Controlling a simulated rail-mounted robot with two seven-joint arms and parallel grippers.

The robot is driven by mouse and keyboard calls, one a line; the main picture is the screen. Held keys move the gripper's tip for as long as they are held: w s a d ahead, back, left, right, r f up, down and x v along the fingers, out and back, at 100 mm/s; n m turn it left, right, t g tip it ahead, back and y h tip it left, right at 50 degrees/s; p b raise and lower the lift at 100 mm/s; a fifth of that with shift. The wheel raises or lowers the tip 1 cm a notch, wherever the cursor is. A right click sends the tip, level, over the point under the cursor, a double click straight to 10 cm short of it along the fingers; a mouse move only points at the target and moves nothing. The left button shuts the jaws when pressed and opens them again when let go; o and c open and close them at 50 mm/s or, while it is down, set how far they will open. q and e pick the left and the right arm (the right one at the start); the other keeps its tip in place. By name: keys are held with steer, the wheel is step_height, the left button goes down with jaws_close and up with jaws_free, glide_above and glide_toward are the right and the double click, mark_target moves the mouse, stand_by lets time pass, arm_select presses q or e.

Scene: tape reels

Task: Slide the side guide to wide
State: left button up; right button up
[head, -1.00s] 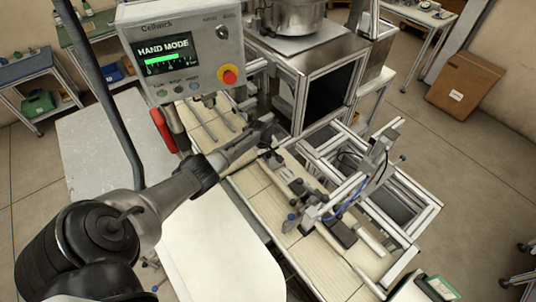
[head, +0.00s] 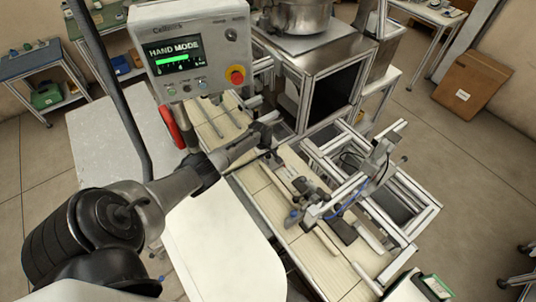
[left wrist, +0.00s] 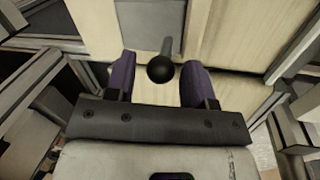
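My left gripper (head: 270,132) reaches over the pale slatted conveyor (head: 262,190), near its far part. In the left wrist view its two purple-padded fingers (left wrist: 160,82) are apart. A black ball knob on a dark stem (left wrist: 160,69) shows between the fingertips, with small gaps on both sides. I cannot tell how deep the knob sits between them. A pale guide bar (head: 326,242) lies lengthwise on the conveyor. Which bar the knob belongs to is unclear. My right gripper is not in view.
A control panel (head: 215,40) reading "HAND MODE", with a red button, stands behind my left arm. An aluminium frame with a sensor arm (head: 350,188) stands over the conveyor's right side. A steel cabinet (head: 320,85) stands behind. A white table (head: 225,250) lies beside the conveyor.

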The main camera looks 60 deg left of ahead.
arm_select(q)
steer(key=shift+o, duration=0.3)
steer(key=shift+r, duration=0.15)
steer(key=shift+r, duration=0.3)
step_height(320, 180, up, 13)
steer(key=s+p, duration=0.2)
steer(key=shift+s+a+f, duration=0.15)
steer(key=shift+s, duration=0.2)
